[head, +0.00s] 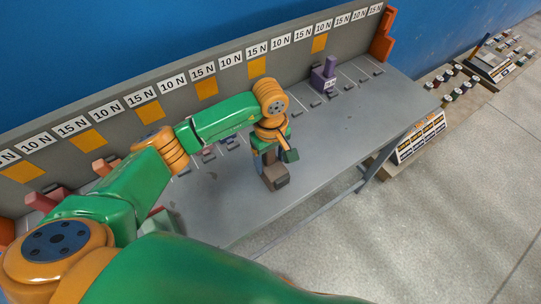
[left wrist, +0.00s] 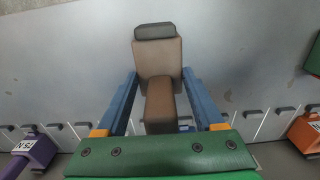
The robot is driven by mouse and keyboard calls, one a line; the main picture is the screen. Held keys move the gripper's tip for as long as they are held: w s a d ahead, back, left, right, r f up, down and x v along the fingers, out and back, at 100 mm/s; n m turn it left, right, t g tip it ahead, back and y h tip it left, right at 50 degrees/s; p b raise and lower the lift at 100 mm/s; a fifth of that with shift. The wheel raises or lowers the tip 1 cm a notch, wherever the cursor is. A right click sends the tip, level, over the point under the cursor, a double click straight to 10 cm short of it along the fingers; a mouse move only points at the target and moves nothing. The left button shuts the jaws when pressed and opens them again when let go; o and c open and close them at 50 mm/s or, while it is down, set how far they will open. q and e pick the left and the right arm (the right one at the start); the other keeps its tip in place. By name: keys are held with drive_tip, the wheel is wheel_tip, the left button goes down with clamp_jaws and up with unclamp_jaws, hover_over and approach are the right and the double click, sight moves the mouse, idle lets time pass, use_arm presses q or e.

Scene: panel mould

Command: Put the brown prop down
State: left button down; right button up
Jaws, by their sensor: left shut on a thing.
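The brown prop (head: 270,176) is a blocky piece with a narrower stem and a dark end pad. In the head view it is below my left gripper (head: 267,154), at the grey table. In the left wrist view the brown prop (left wrist: 158,58) lies between the blue fingers of my left gripper (left wrist: 159,92), its dark pad at the far end. The left gripper is shut on its stem. I cannot tell whether the prop touches the table. My right gripper is not in view.
The grey table (head: 335,130) has clear room right of the prop. A tall panel (head: 225,73) with 10 N and 15 N labels and orange squares runs along its back. A purple prop (head: 324,76) stands near it. An orange prop (left wrist: 306,130) shows in the wrist view.

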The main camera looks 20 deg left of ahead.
use_arm(q)
drive_tip(key=shift+f, duration=0.25)
drive_tip(key=shift+f+b, duration=0.15)
drive_tip(key=shift+b, duration=0.15)
unclamp_jaws()
